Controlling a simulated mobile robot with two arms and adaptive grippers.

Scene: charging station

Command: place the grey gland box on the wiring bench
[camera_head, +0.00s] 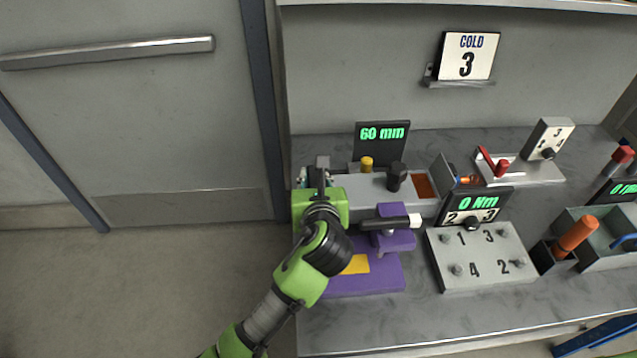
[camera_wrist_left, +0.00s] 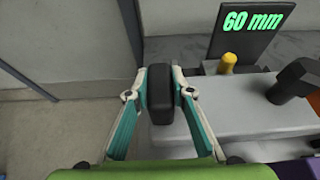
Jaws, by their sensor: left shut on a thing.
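My left gripper (camera_head: 321,170) is at the left end of a light grey block-shaped device (camera_head: 350,185) on the wiring bench (camera_head: 440,318). In the left wrist view its fingers (camera_wrist_left: 160,98) are shut on a dark grey rounded block (camera_wrist_left: 159,75). The block stands beside the device's left end; I cannot tell whether it is attached. I cannot single out the grey gland box for sure. My right gripper is not in view.
A 60 mm display (camera_head: 382,143) stands behind the device. A purple fixture (camera_head: 385,280) stands in front of it. A numbered plate (camera_head: 490,277), an orange-handled tool (camera_head: 575,235) and a grey-green bin (camera_head: 607,261) fill the right. The front strip is mostly bare.

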